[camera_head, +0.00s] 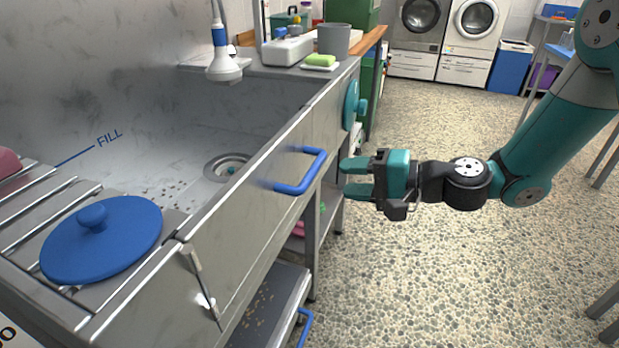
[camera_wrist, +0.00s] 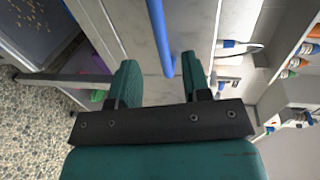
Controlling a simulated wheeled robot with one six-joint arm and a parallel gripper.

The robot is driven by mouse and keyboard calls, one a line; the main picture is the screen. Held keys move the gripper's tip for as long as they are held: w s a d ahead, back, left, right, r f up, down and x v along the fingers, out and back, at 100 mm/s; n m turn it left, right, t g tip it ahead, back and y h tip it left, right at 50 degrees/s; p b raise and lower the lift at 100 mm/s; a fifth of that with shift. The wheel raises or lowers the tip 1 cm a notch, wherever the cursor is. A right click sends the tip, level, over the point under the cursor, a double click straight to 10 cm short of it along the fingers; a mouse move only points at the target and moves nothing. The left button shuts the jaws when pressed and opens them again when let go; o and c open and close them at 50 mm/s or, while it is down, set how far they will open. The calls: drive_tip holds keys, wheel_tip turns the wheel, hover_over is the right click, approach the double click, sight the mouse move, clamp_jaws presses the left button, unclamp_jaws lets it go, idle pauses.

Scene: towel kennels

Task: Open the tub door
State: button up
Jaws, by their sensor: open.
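The tub door is a grey steel front panel (camera_head: 243,215) on the side of the steel tub. It stands upright and appears shut, in line with the tub wall. A blue bar handle (camera_head: 305,172) sticks out from it; in the wrist view the handle (camera_wrist: 161,38) reaches down between the fingers, ahead of their tips. My gripper (camera_head: 352,178) is open and empty, to the right of the handle, with a gap between them in the head view. In the wrist view my gripper (camera_wrist: 158,78) has its two teal fingers spread apart.
A blue lid (camera_head: 101,238) lies on slats at the left. A lower shelf (camera_head: 268,305) has another blue handle (camera_head: 306,326).

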sight(313, 177)
drive_tip(key=x, duration=0.8)
drive_tip(key=shift+a, duration=0.3)
clamp_jaws()
